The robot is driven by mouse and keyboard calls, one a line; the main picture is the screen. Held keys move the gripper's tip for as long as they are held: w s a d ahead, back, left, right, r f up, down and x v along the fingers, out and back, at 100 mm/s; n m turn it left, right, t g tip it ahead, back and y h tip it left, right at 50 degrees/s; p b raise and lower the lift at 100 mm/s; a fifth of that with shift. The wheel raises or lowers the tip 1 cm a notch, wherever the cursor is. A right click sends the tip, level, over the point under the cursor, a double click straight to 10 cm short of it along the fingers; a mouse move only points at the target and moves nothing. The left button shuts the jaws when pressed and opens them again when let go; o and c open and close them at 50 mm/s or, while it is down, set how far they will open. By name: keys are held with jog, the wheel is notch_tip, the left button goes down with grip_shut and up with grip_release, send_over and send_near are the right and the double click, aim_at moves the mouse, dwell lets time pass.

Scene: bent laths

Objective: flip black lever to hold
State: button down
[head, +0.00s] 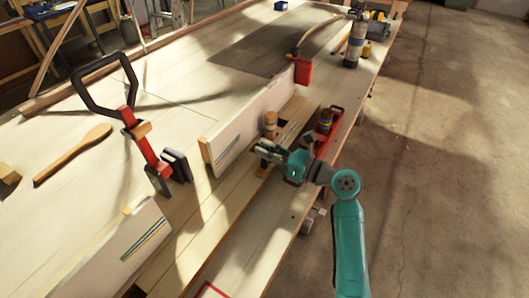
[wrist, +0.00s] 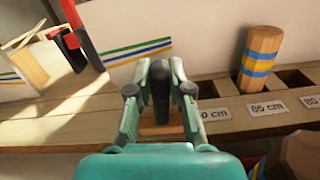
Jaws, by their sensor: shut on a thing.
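My gripper (head: 265,152) is at the near side of the long pale board, at the wooden rack. In the wrist view its two teal fingers (wrist: 160,88) close in on a dark upright piece, which looks like the black lever (wrist: 161,95). The lever stands about upright over a brownish wooden base, between the fingertips. In the head view the lever is hidden by the gripper.
A wooden peg with blue and yellow bands (wrist: 261,58) stands in a rack slot right of my gripper, by a 65 cm label (wrist: 266,108). A red tray (head: 331,130) holds things to the right. A red clamp with a black handle (head: 128,114) stands left.

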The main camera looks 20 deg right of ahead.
jog(key=shift+w+d+m, duration=0.15)
jog(key=shift+m, duration=0.35)
jog(key=c, duration=1)
grip_release()
jog(key=shift+c, duration=0.2)
jog(key=v, duration=1.2)
jog(key=shift+f, duration=0.1)
